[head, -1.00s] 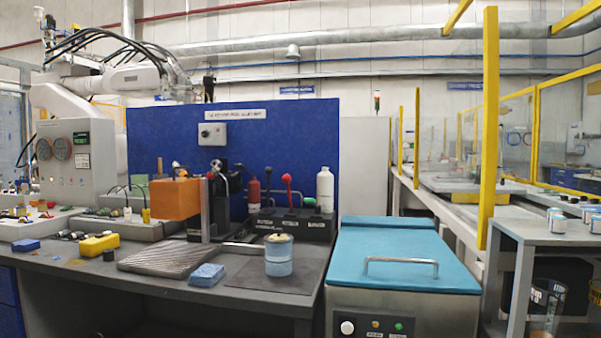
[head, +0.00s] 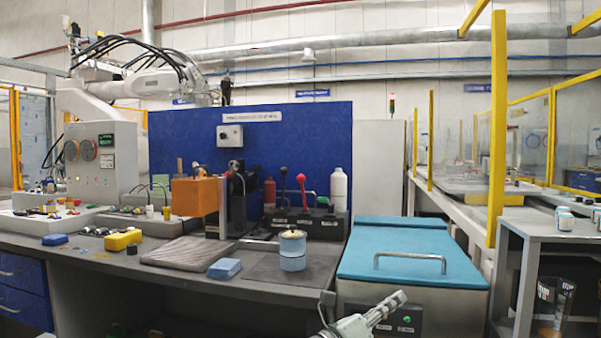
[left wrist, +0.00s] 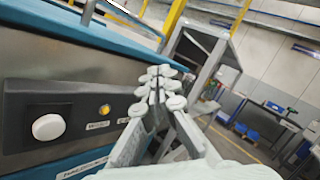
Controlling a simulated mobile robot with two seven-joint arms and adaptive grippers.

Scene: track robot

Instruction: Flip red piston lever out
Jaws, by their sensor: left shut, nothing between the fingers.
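The red-knobbed lever (head: 302,188) stands upright on a black control box (head: 310,223) at the back of the bench, in front of the blue panel. A black-knobbed lever (head: 283,185) stands to its left on the same box. My left gripper (head: 398,299) is low in the head view, in front of the teal-lidded machine, well below and right of the levers. Its fingers are shut and empty. They also show together in the left wrist view (left wrist: 160,88), beside the machine's front panel. My right gripper is not in view.
The teal-lidded machine (head: 415,247) with a metal handle stands right of the bench. A blue-grey can (head: 292,252), a blue sponge (head: 225,268) and a ribbed plate (head: 188,252) lie in front of the levers. A red bottle (head: 269,194) and white bottle (head: 338,188) flank them.

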